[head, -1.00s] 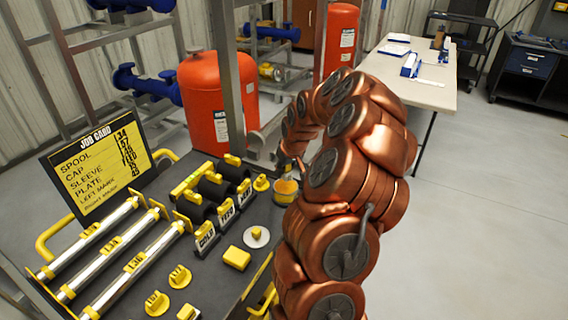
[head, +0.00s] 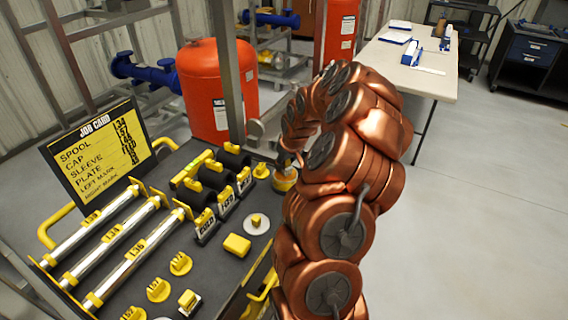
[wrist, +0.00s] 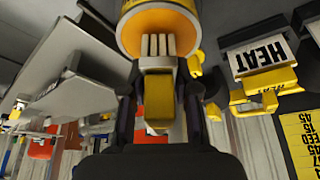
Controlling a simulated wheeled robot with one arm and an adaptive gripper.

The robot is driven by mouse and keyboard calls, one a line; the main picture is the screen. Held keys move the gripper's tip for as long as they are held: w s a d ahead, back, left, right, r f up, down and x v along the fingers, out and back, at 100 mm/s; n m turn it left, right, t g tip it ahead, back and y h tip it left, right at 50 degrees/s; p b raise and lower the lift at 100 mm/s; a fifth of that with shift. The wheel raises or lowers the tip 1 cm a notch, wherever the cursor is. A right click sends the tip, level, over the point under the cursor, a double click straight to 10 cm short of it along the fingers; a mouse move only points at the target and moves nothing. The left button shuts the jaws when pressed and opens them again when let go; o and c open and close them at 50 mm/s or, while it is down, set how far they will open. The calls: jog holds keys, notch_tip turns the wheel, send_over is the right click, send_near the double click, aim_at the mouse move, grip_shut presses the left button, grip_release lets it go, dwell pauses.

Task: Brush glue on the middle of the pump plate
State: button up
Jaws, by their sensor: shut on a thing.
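My gripper (wrist: 160,105) is shut on a brush (wrist: 158,97) with a yellow handle and pale bristles. In the wrist view the bristles point toward the orange-yellow round face of a pot (wrist: 138,34) and overlap it; I cannot tell whether they touch it. In the head view the pot (head: 284,181) stands at the bench's right edge, with my gripper (head: 287,160) just above it and the brush hardly visible. I cannot make out the pump plate with certainty.
The dark bench (head: 213,266) holds metal rods, dark sleeves, yellow-handled pieces and a white disc (head: 257,225). A job card (head: 97,155) stands at its left. A metal post (head: 230,75) and red tank (head: 205,95) are behind. The floor at right is clear.

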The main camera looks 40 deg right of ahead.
jog(key=shift+f+b, duration=0.65)
jog(key=shift+b, duration=0.15)
dwell(2.9)
jog(key=shift+r, duration=3.6)
